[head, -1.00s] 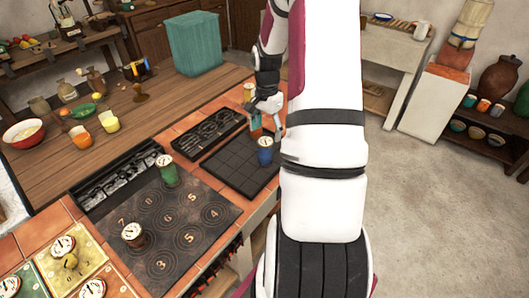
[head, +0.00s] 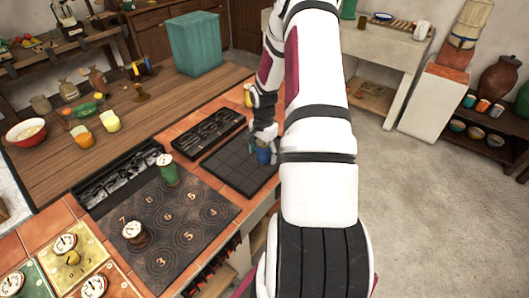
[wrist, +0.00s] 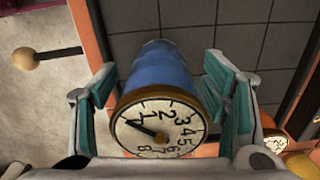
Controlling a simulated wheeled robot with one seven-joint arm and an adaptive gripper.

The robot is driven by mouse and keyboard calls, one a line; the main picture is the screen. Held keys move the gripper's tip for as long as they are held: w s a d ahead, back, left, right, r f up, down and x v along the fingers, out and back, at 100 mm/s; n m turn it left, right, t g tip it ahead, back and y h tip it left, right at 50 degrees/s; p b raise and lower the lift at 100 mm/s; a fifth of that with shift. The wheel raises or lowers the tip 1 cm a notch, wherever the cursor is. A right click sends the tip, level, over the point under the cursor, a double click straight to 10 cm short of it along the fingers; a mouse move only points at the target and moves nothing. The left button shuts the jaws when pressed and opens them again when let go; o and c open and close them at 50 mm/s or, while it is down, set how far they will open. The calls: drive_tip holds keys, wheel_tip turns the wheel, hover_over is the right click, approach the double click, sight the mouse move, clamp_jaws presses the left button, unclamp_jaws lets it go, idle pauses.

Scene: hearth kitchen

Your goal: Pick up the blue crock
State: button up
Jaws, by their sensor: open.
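The blue crock (head: 263,157) stands upright on the near right part of the dark gridded plate (head: 228,177). In the wrist view the blue crock (wrist: 158,68) shows its blue body and a round dial lid with numbers and a dark pointer. My gripper (head: 263,138) is at the crock from above, its lower part close around it in the head view. In the wrist view my gripper (wrist: 160,78) is open, with one teal-padded finger on each side of the crock. A small gap shows on the left; contact on the right is hard to tell.
A green crock (head: 166,172) and a brown crock (head: 134,234) stand on the numbered dark plate (head: 205,232). A dark utensil tray (head: 208,132) lies behind the gridded plate. A yellow crock (head: 248,97) is beyond my gripper. The counter's front edge runs close to the blue crock.

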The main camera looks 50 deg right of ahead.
drive_tip(key=c, duration=1.6)
drive_tip(key=shift+r, duration=0.2)
